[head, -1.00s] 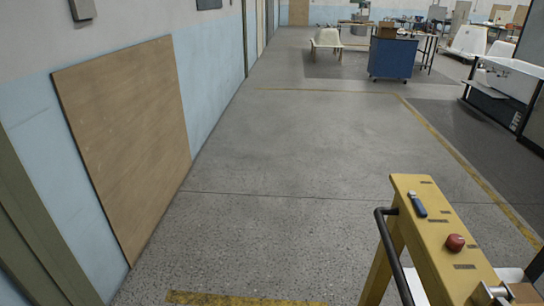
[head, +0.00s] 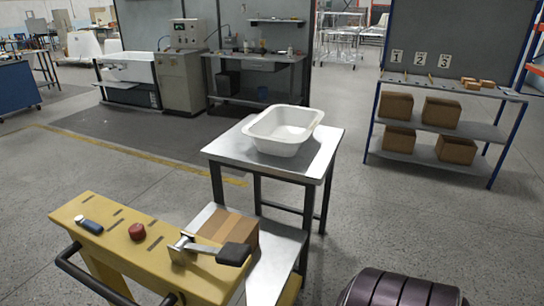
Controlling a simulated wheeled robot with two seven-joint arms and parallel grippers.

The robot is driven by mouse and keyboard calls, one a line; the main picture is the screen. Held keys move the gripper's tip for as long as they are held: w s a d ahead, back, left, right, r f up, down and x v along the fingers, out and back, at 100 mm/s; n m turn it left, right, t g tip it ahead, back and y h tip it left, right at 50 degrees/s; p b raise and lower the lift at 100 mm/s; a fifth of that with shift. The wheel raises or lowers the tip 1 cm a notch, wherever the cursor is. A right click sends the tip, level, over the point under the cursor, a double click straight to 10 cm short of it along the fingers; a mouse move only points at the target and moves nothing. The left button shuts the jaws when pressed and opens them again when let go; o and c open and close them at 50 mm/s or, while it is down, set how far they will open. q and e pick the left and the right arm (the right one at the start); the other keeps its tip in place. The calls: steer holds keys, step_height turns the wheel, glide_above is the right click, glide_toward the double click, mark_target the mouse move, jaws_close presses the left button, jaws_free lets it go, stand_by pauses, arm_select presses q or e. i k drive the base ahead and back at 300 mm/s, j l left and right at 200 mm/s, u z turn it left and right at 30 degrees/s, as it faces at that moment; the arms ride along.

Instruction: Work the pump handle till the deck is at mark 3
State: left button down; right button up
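The yellow lift frame (head: 110,225) stands at the lower left, with a blue-and-white lever (head: 90,226) and a red knob (head: 137,231) on top. A short lever with a black pad (head: 235,254), which looks like the pump handle, sticks out to the right from a metal bracket (head: 180,246). Behind it the grey metal deck (head: 262,285) carries a cardboard box (head: 215,226). The deck is lower than the adjoining table top. I see no height marks on the lift itself. Neither of my grippers is in view.
A steel table (head: 322,165) bearing a white tub (head: 285,132) stands behind the deck. A shelf rack (head: 470,127) at right holds several cardboard boxes and cards numbered 1, 2 and 3. A black push bar (head: 90,280) curves at the lift's near side. Floor is free between table and rack.

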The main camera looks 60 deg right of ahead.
mark_target(232, 254)
steer(key=z, duration=1.3)
